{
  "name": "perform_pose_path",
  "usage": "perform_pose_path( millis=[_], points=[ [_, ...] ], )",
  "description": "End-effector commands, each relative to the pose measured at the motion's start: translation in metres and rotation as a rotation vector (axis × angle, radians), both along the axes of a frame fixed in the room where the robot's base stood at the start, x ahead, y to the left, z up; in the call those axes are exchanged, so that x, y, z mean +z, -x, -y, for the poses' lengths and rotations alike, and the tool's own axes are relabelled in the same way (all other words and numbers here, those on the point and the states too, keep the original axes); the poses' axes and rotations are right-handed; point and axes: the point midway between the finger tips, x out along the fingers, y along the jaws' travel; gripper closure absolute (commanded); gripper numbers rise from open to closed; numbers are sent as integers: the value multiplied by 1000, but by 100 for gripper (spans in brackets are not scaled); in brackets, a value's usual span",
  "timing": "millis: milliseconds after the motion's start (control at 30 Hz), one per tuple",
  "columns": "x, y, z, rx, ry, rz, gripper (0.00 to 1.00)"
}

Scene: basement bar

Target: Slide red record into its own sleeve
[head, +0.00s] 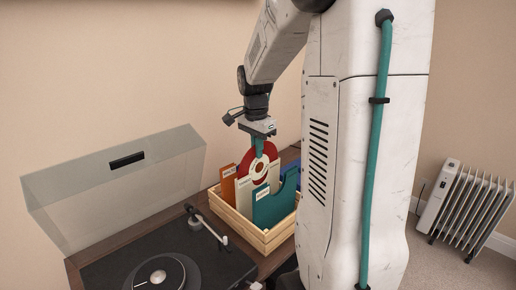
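The red record (273,153) stands upright over the wooden crate (232,224), its pale label facing the camera. My gripper (259,152) points straight down, its teal fingers together on the record's top edge, and seems shut on it. A cream sleeve (243,191) stands in the crate at the record's lower part. The record's lower edge is hidden, so I cannot tell how far it is inside that sleeve. A teal sleeve (272,208) stands in front, with an orange sleeve (228,186) to the left. The sleeves' small labels are unreadable.
A blue sleeve (290,181) is at the crate's right, partly hidden. A turntable (188,262) with a tonearm and a raised clear lid (115,185) stands left of the crate. A wall rises behind. A white radiator (467,208) stands on the floor at the far right.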

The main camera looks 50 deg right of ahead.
Motion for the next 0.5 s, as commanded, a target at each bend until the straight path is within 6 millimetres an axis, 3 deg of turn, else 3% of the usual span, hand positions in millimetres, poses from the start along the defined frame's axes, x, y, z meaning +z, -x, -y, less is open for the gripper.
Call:
perform_pose_path(
  millis=[500],
  points=[
    [-8, 0, 0, 0, 0, 0, 100]
  ],
)
